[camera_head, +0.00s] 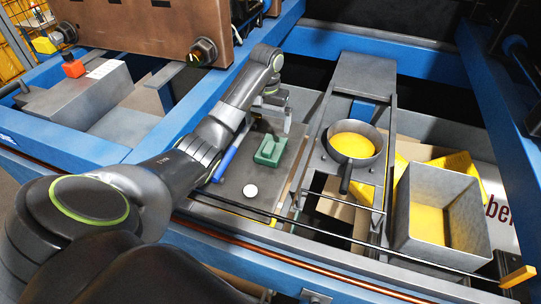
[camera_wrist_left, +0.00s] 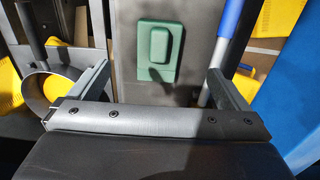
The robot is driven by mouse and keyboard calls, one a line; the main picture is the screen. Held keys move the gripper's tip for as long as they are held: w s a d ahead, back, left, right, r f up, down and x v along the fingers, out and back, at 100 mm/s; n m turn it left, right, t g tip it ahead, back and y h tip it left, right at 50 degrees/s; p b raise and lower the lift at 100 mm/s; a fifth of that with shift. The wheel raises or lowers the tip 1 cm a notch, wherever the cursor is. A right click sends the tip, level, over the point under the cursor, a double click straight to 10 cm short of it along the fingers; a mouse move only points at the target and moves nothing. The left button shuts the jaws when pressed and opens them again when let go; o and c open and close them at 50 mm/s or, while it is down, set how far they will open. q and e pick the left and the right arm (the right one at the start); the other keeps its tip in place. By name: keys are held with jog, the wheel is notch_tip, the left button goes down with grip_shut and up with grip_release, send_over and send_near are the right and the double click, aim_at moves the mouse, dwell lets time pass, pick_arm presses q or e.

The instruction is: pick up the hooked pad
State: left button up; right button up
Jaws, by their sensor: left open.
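A green pad (camera_head: 270,150) with a raised block on top lies on a dark grey plate (camera_head: 236,178); I see no clear hook on it. It also shows in the left wrist view as a green pad (camera_wrist_left: 158,50), upright in the picture between my fingers. My left gripper (camera_head: 277,112) is at the far side of the green pad in the head view. In the left wrist view my left gripper (camera_wrist_left: 160,70) is open, with nothing between its fingers touching them. My right gripper is not in view.
A blue-handled tool (camera_head: 225,163) lies just left of the pad. A round pan (camera_head: 355,146) with yellow contents and a grey bin (camera_head: 438,212) stand to the right. Blue frame beams (camera_head: 335,46) surround the area.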

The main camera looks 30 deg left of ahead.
aim_at(269, 147)
pick_arm(q)
notch_tip(269, 147, down, 4)
jog(key=b, duration=0.2)
jog(key=shift+w+r+b, duration=0.15)
jog(key=shift+b, duration=0.2)
notch_tip(269, 147, down, 3)
jog(key=b, duration=0.2)
jog(key=shift+r+b, duration=0.2)
jog(key=shift+b, duration=0.2)
jog(key=shift+f, duration=0.3)
notch_tip(269, 147, down, 2)
jog(key=shift+f+p, duration=0.15)
jog(key=shift+p, duration=0.65)
notch_tip(269, 147, down, 3)
jog(key=shift+w+f+p, duration=0.1)
jog(key=shift+f+p, duration=0.1)
jog(key=shift+p, duration=0.4)
jog(key=shift+f, duration=0.6)
jog(key=c, duration=0.9)
jog(key=shift+r, duration=0.1)
jog(key=shift+c, duration=0.6)
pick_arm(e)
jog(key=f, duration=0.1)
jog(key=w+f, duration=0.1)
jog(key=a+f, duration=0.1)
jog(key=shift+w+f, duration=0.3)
